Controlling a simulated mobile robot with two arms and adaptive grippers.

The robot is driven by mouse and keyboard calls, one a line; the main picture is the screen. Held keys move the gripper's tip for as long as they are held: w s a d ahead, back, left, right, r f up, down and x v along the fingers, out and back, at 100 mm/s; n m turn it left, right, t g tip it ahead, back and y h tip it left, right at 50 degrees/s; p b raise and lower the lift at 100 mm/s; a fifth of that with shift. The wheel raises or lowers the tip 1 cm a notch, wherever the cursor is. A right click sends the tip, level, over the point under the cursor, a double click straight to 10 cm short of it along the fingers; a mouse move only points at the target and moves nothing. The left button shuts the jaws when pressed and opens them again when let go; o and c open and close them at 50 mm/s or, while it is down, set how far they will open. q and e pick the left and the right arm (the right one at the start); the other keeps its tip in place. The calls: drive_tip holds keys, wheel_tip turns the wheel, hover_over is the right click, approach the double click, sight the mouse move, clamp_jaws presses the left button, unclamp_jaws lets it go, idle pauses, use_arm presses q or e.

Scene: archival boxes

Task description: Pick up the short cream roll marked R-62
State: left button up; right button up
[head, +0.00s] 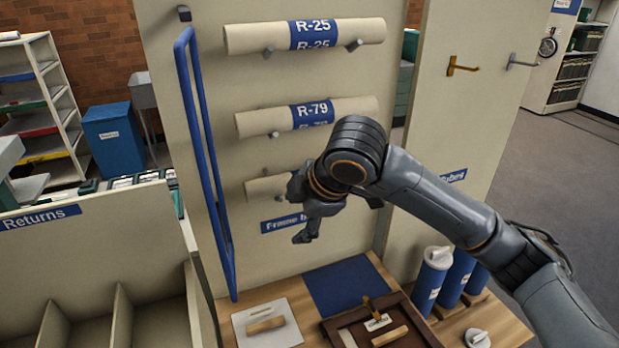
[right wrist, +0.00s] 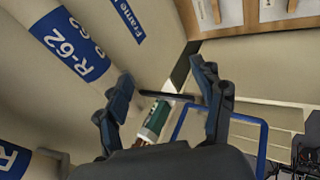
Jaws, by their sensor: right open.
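The short cream roll R-62 (head: 266,189) is the lowest of three rolls on the cream panel in the head view. My right arm and gripper hide its right part and its label. In the right wrist view, the roll R-62 (right wrist: 72,46) lies at the upper left with its blue label readable. My right gripper (head: 302,213) is in front of the panel, by the roll's right part. In the right wrist view the gripper (right wrist: 165,95) has its fingers spread, with the roll to the left, outside them. My left gripper is not in view.
Rolls R-25 (head: 262,38) and R-79 (head: 262,122) are on the panel above. A blue rail (head: 211,160) runs down the panel's left edge. Below is a wooden bench (head: 376,262) with a tray (head: 413,341) and blue tubes (head: 430,281).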

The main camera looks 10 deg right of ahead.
drive_tip(key=w+d+r+n+h, duration=0.15)
drive_tip(key=d+r, duration=0.35)
drive_tip(key=r, duration=0.7)
drive_tip(key=shift+t, duration=0.4)
drive_tip(key=p+x, duration=0.2)
drive_tip(key=x, duration=0.4)
drive_tip(key=p+x, duration=0.2)
drive_tip(key=x, duration=0.5)
drive_tip(key=shift+w+r, duration=0.2)
drive_tip(key=shift+w, duration=0.1)
drive_tip(key=shift+w+f, duration=0.2)
drive_tip(key=shift+f, duration=0.1)
drive_tip(key=c, duration=1.3)
drive_tip(key=shift+r, duration=0.1)
